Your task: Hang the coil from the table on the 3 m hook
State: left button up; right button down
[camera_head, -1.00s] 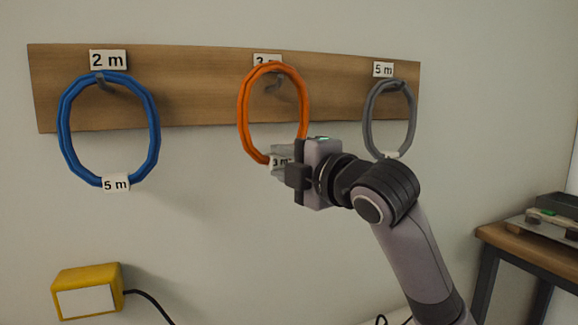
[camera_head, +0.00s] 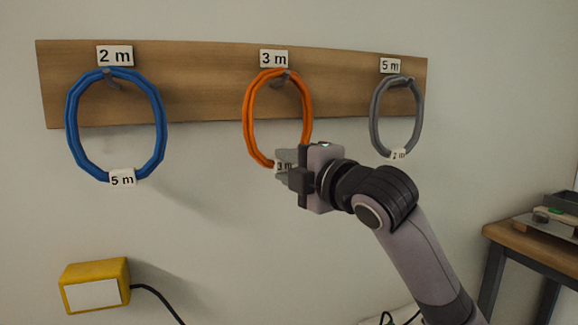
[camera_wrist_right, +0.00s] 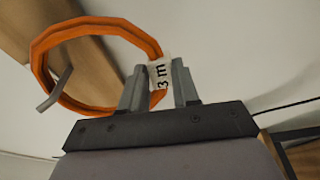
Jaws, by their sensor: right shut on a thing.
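An orange coil (camera_head: 248,122) with a "3 m" tag (camera_head: 284,166) is in front of the wooden board, below the "3 m" sign (camera_head: 274,58). My right gripper (camera_head: 286,173) is shut on the coil's lower end at the tag. The wrist view shows the tag (camera_wrist_right: 160,75) between the fingers (camera_wrist_right: 159,88). The 3 m hook (camera_head: 286,80) shows just inside the top of the ring. In the wrist view the hook (camera_wrist_right: 55,90) crosses the ring's far side and appears to pass through the loop. I cannot tell whether the coil rests on it. My left gripper is not in view.
A blue coil (camera_head: 161,125) tagged "5 m" hangs under the "2 m" sign (camera_head: 115,56). A grey coil (camera_head: 374,118) hangs under the "5 m" sign (camera_head: 390,65). A yellow box (camera_head: 96,286) with a cable is at lower left. A table (camera_head: 520,240) stands at right.

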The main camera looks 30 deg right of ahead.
jog(key=c, duration=0.8)
grip_release()
jog(key=shift+o, duration=0.2)
jog(key=shift+s, duration=0.1)
jog(key=s, duration=0.7)
notch_tip(320, 180, down, 7)
jog(key=b, duration=0.5)
jog(key=shift+b, duration=0.4)
jog(key=shift+d, duration=0.1)
